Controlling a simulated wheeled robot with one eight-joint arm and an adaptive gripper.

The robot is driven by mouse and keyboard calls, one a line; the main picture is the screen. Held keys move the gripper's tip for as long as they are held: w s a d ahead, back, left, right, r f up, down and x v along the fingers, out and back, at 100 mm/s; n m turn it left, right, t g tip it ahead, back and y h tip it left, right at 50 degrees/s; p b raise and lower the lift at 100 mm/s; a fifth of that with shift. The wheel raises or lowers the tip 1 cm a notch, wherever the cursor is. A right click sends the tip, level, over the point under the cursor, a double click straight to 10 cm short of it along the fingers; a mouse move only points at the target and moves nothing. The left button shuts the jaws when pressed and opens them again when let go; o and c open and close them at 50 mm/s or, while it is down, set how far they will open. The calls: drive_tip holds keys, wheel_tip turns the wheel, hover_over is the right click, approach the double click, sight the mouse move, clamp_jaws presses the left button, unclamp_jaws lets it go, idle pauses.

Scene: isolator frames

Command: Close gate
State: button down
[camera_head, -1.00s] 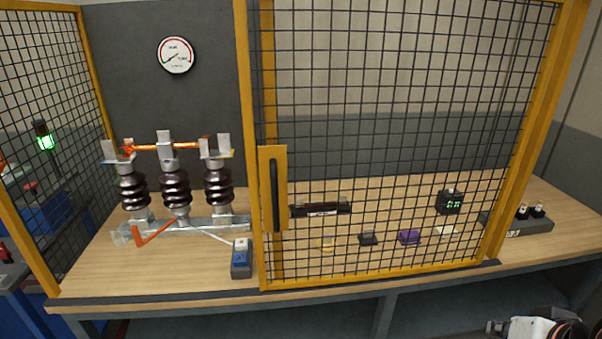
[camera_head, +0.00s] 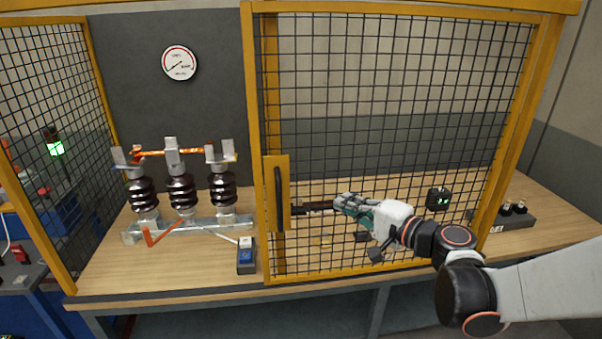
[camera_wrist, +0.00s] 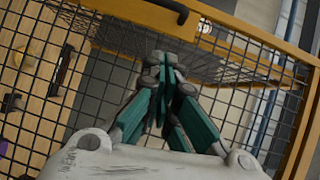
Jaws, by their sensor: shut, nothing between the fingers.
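The gate (camera_head: 395,273) is a yellow frame with black wire mesh, over the right part of the workbench. Its yellow plate with a black vertical handle (camera_head: 279,198) is on the gate's left edge. The opening left of the gate, before the insulators, is uncovered. My gripper (camera_head: 340,203) is shut and empty, in front of the mesh and to the right of the handle, pointing left. In the wrist view my gripper (camera_wrist: 168,62) has its fingers together, with the mesh and a yellow frame bar (camera_wrist: 165,16) beyond. I cannot tell whether it touches the mesh.
Three dark insulators (camera_head: 182,190) on a metal base stand on the bench at left. A side mesh panel (camera_head: 60,130) stands at far left. Small items lie behind the mesh.

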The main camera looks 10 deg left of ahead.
drive_tip(key=shift+w+a+y, duration=0.6)
drive_tip(key=shift+a, duration=0.4)
drive_tip(key=b, duration=0.2)
approach(297, 182)
drive_tip(key=a+r, duration=0.4)
drive_tip(key=a, duration=0.2)
drive_tip(key=shift+s+a+f+m, duration=0.1)
drive_tip(key=shift+s+a+m, duration=0.2)
drive_tip(key=shift+a+m, duration=0.1)
